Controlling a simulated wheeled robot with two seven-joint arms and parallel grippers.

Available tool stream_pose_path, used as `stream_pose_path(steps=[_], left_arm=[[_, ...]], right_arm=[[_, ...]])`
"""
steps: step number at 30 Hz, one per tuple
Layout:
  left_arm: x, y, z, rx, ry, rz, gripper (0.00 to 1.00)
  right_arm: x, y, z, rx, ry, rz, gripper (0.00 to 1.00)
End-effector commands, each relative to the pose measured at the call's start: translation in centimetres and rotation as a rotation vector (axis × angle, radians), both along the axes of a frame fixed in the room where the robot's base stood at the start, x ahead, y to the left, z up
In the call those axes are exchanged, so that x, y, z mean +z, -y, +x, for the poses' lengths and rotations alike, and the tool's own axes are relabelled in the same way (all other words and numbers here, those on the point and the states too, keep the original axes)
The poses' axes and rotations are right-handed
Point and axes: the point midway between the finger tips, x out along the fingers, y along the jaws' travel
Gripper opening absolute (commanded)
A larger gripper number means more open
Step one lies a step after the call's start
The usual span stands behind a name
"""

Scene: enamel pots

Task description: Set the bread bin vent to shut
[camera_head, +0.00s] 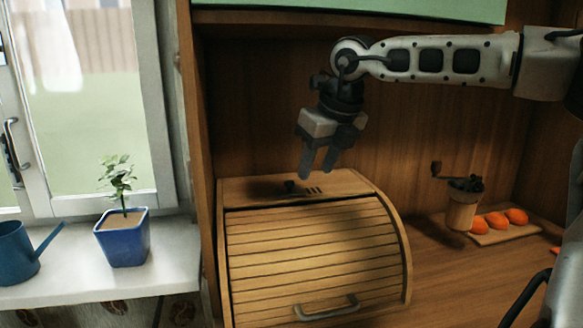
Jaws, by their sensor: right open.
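The wooden bread bin (310,250) stands in the cupboard niche with its slatted roll front down and a metal handle (327,308) low on it. On its flat top is the vent (314,190), a few dark slots with a small dark knob (289,186) just to their left. The slots look uncovered. My right gripper (317,172) points down just above the vent, its fingers a little apart and empty. I cannot tell whether a fingertip touches the knob or the top. My left gripper is not in view.
A blue potted plant (123,238) and a blue watering can (20,252) stand on the windowsill at left. A coffee grinder (461,208) and orange fruits on a board (506,234) stand right of the bin. A wooden post (196,150) rises left of the bin.

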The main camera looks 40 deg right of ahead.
Motion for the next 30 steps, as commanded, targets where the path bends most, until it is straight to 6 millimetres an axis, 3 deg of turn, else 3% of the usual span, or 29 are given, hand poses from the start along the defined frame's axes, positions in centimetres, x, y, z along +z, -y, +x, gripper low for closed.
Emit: stream_pose_path(steps=[11,15,19,30], left_arm=[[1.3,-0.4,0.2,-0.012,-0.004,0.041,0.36],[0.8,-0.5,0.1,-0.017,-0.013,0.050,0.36],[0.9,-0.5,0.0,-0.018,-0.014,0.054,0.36],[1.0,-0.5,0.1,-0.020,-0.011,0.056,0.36]], right_arm=[[0.1,0.7,6.2,-0.001,-0.004,-0.001,0.41],[-2.5,0.7,6.9,0.001,-0.004,0.001,0.41],[-3.8,0.8,7.5,0.000,-0.002,0.001,0.41],[-4.6,0.9,7.9,0.000,0.002,0.001,0.41]])
